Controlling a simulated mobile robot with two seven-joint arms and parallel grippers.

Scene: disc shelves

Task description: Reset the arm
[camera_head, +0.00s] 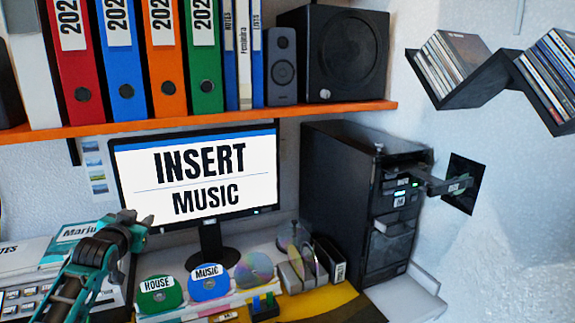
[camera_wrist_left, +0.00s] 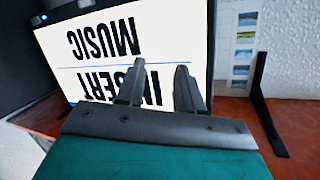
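My left gripper (camera_head: 138,222) is raised in front of the lower left of the monitor in the head view, above the desk. In the left wrist view its two fingers (camera_wrist_left: 161,70) stand apart with nothing between them, and the monitor screen (camera_wrist_left: 125,55) shows upside down behind them. The gripper is open and empty. My right gripper is in neither view. The monitor (camera_head: 200,180) reads "INSERT MUSIC". A green disc labelled HOUSE (camera_head: 158,295) and a blue disc labelled MUSIC (camera_head: 208,283) stand in a rack on the desk.
A black computer tower (camera_head: 335,190) stands right of the monitor, with a grey part (camera_head: 440,186) sticking out from its front. An orange shelf (camera_head: 215,121) with binders and speakers hangs above. A black wall rack (camera_head: 480,82) holds disc cases. More discs stand near the tower.

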